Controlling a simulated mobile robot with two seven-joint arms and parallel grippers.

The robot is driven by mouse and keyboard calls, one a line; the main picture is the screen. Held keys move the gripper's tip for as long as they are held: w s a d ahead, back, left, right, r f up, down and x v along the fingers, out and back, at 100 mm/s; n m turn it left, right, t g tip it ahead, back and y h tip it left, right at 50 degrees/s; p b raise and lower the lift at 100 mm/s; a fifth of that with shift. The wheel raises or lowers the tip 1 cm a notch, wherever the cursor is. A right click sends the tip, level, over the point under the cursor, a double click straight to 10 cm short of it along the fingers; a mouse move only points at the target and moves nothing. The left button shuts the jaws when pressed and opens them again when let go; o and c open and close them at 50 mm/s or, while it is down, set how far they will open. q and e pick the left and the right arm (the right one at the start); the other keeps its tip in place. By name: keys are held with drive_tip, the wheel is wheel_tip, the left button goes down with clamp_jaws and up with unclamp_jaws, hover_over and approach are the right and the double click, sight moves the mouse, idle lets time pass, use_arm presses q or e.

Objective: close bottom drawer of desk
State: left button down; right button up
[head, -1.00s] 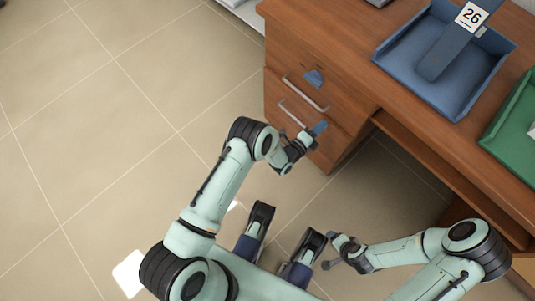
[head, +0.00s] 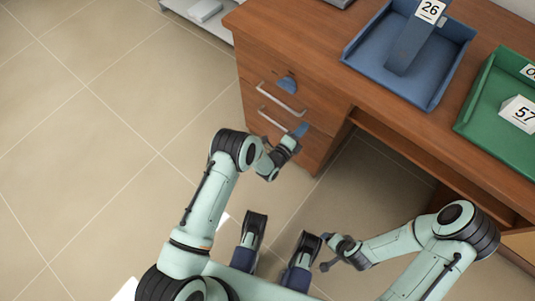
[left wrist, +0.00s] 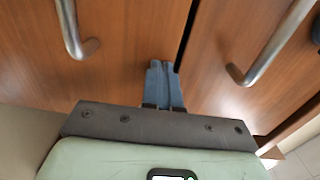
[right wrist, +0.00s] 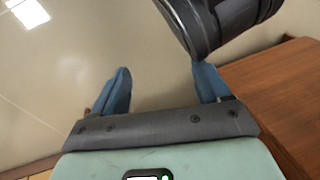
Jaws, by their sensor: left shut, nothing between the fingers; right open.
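The wooden desk (head: 380,112) has a stack of drawers at its left end. The bottom drawer (head: 312,151) has a bar handle (head: 280,122) and looks almost flush, though a dark seam shows beside its front in the left wrist view. My left gripper (head: 300,130) is shut and empty, at the drawer fronts right of that handle. In the left wrist view its blue fingertips (left wrist: 166,84) are together near the seam; contact is unclear. The upper drawer (head: 262,80) carries a small blue piece (head: 287,84). My right gripper (right wrist: 160,92) is open and empty, away from the drawers.
A blue tray (head: 430,85) with label 26 and a green tray (head: 480,125) with label 57 stand on the desktop. A pale shelf (head: 198,22) stands behind the desk's left end. The tiled floor (head: 95,120) left of the desk is clear.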

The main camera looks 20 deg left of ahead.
use_arm(q)
drive_tip(key=p+v, duration=0.3)
drive_tip(key=v, duration=1)
drive_tip(key=shift+s, duration=0.2)
use_arm(e)
drive_tip(key=shift+t+y, duration=0.3)
drive_tip(key=r, duration=0.1)
drive_tip(key=a+r, duration=0.1)
drive_tip(key=r, duration=0.1)
drive_tip(key=a+r, duration=0.1)
drive_tip(key=r, duration=0.1)
drive_tip(key=shift+w+r, duration=0.15)
drive_tip(key=shift+w, duration=0.2)
